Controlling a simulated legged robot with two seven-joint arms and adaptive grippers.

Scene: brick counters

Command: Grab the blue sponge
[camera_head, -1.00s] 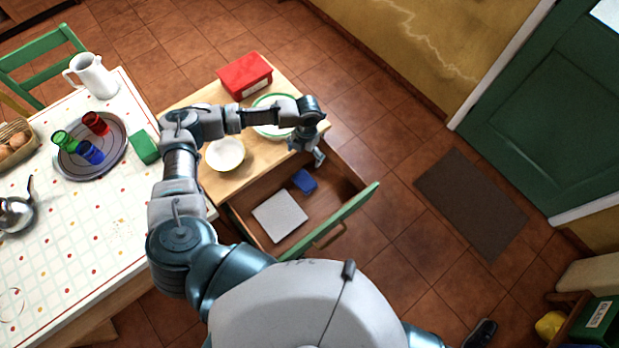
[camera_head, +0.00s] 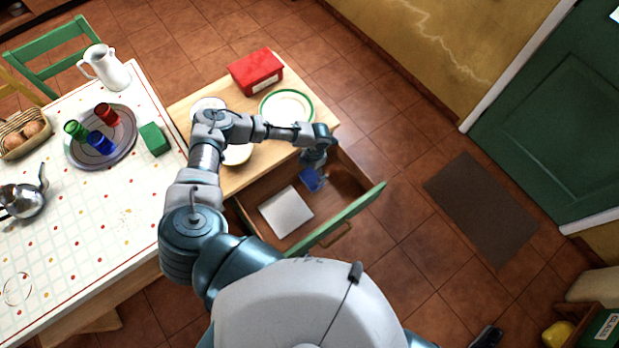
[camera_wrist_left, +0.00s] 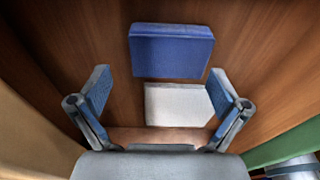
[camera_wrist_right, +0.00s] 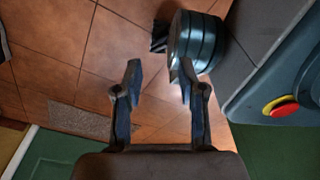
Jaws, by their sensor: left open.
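The blue sponge (camera_head: 311,180) lies in the open drawer (camera_head: 335,190), near its back. My left gripper (camera_head: 318,172) is over the drawer at the sponge and partly covers it in the head view. In the left wrist view the blue sponge (camera_wrist_left: 171,50) lies ahead of the open, empty left fingers (camera_wrist_left: 161,85), a little beyond their tips. My right gripper shows only in the right wrist view (camera_wrist_right: 160,75), its fingers apart and empty above the tiled floor.
A white flat item (camera_head: 286,211) lies in the drawer beside the sponge. The drawer's green front (camera_head: 345,218) stands out over the floor. A plate (camera_head: 286,108), bowl (camera_head: 236,154) and red box (camera_head: 256,72) stand on the wooden top. A green block (camera_head: 154,139) lies on the table.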

